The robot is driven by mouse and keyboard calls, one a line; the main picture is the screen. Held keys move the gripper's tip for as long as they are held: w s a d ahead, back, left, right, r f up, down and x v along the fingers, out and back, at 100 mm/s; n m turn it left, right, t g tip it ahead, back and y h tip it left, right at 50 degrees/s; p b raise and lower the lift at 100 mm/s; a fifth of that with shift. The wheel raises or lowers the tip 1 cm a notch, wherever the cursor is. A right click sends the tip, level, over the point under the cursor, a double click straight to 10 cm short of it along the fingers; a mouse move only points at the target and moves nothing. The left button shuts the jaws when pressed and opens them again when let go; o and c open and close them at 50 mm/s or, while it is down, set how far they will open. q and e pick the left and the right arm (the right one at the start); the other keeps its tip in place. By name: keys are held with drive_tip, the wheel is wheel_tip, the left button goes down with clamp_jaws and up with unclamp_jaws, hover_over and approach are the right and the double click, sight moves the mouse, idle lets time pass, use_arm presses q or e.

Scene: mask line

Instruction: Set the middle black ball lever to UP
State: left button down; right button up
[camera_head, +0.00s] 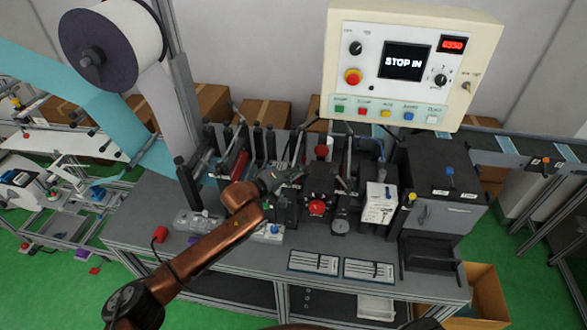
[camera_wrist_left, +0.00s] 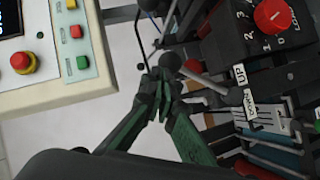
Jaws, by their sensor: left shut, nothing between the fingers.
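My left gripper (camera_head: 287,178) is over the machine in the middle of the bench in the head view. In the left wrist view the gripper (camera_wrist_left: 160,84) has its fingertips together and holds nothing. A black ball lever (camera_wrist_left: 170,62) is right at the fingertips there; I cannot tell whether they touch. Its grey rod runs right and down, toward a white UP label (camera_wrist_left: 239,74) and a DOWN label (camera_wrist_left: 248,103). Another black ball (camera_wrist_left: 148,4) shows at the top edge. Which ball is the middle one is unclear. My right gripper is out of view.
A control panel (camera_head: 480,28) reading STOP IN hangs above the bench. A black box with a red knob (camera_wrist_left: 272,16) is near the fingers in the wrist view. A red mushroom button (camera_head: 316,208) and a white roll (camera_head: 135,28) also show. The front bench top is partly clear.

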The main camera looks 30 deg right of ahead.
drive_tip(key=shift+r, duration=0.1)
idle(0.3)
use_arm(q)
drive_tip(key=s+a+r, duration=0.2)
drive_tip(key=a+r, duration=0.4)
drive_tip(key=a, duration=0.5)
drive_tip(key=shift+s+r, duration=0.2)
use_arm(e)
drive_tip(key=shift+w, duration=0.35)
use_arm(q)
drive_tip(key=shift+a, duration=0.1)
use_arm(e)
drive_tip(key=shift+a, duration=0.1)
